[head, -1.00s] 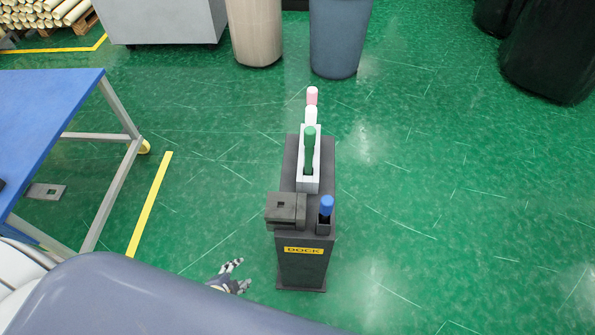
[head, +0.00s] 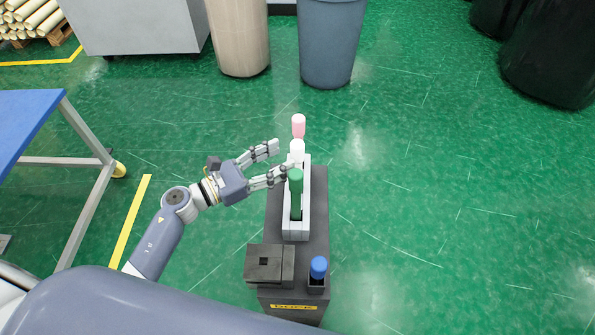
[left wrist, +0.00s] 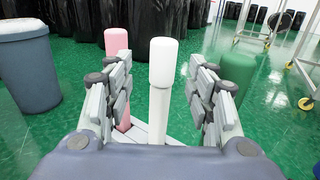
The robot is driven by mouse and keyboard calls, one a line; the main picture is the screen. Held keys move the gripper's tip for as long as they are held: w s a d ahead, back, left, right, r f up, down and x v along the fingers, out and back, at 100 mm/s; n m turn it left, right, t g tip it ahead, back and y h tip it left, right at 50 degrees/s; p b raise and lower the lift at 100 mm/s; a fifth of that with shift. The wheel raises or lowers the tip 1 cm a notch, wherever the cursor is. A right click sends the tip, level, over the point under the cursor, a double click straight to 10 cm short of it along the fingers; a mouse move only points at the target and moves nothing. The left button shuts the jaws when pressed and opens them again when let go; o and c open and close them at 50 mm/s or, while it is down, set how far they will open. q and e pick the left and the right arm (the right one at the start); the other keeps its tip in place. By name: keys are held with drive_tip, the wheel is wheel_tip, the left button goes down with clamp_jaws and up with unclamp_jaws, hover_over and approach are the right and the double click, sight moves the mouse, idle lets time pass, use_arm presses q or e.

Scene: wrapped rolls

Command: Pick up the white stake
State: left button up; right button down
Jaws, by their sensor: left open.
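The white stake (head: 297,148) stands upright in a grey slotted holder (head: 306,227) on a dark dock stand (head: 317,205). It is between a pink stake (head: 298,125) behind and a green stake (head: 296,192) in front. My left gripper (head: 280,162) is open beside it, coming from the left. In the left wrist view the white stake (left wrist: 162,88) stands between the two open fingers, with gaps on both sides. The pink stake (left wrist: 117,70) and green stake (left wrist: 236,80) lie outside the fingers there. My right gripper is not in view.
A blue stake (head: 318,267) and a dark block (head: 266,265) sit on the dock's near end. A blue table (head: 27,120) is at the left. Bins (head: 330,40) stand behind. The green floor at the right is clear.

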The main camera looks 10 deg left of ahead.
sight(298, 150)
use_arm(q)
drive_tip(key=p+x, duration=0.1)
drive_tip(key=x, duration=0.2)
drive_tip(key=p+x, duration=0.1)
drive_tip(key=x, duration=0.1)
drive_tip(key=shift+w+d+r, duration=0.15)
drive_tip(key=shift+d+r, duration=0.1)
drive_tip(key=shift+d, duration=0.15)
drive_tip(key=shift+w+d, duration=0.1)
drive_tip(key=shift+f, duration=0.1)
clamp_jaws()
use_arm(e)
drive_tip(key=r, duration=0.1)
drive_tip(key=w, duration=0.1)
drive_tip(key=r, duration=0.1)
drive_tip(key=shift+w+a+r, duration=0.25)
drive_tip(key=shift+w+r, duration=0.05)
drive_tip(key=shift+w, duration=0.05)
